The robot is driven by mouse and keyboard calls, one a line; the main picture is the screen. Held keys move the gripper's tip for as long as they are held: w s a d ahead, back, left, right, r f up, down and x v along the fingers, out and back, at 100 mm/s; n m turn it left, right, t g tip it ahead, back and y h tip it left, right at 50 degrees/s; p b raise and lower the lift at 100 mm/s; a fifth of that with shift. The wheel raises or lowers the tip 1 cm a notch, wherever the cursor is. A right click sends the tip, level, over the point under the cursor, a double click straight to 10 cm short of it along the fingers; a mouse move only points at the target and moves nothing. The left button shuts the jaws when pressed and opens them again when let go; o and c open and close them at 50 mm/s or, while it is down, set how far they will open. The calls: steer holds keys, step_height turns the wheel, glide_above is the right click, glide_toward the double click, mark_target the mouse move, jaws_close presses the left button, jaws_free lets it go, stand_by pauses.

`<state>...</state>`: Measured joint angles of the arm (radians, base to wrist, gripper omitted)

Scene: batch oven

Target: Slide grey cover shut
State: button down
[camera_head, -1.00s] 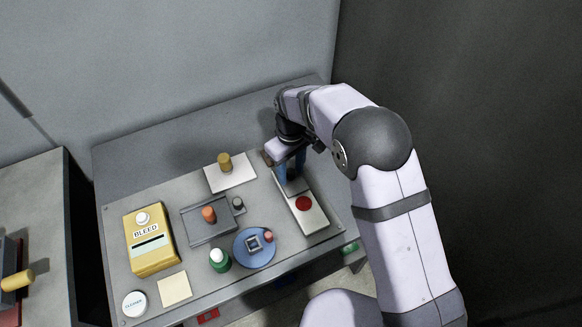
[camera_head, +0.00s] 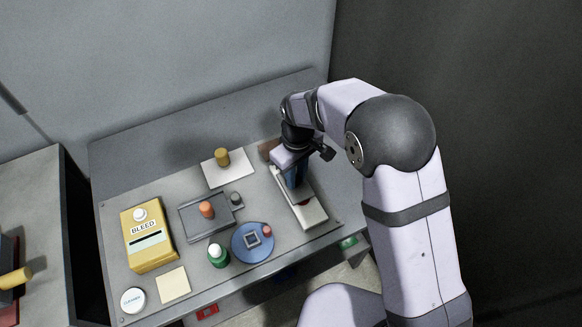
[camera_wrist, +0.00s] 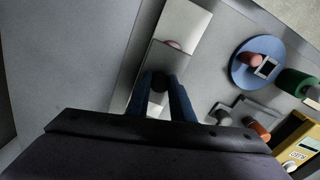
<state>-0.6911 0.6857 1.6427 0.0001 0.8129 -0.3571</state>
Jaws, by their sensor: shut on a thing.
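The grey cover (camera_wrist: 168,62) lies on a long pale base plate (camera_head: 312,214). A red button (camera_wrist: 172,44) on this base shows only as a thin sliver at the cover's edge; the cover hides most of it. My gripper (camera_wrist: 160,88) is shut on the dark knob (camera_wrist: 159,79) of the cover, with one blue finger on each side. In the head view my gripper (camera_head: 296,180) points down over the base and hides most of the cover. The end of the base beyond the button is bare.
To the left stand a blue saucer (camera_head: 240,253), a green bottle (camera_head: 218,257), a grey tray (camera_head: 188,224) with an orange knob, a white plate (camera_head: 240,176) with a brass knob, and a yellow BLEED box (camera_head: 150,243). A brown block (camera_head: 268,146) lies behind my gripper.

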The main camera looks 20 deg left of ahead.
mark_target(298, 188)
steer(key=shift+s+d, duration=0.45)
steer(key=c, duration=1.5)
jaws_free()
steer(key=shift+c, duration=0.2)
steer(key=shift+r, duration=0.1)
step_height(298, 188, up, 7)
steer(key=b, duration=0.2)
steer(key=shift+r, duration=0.1)
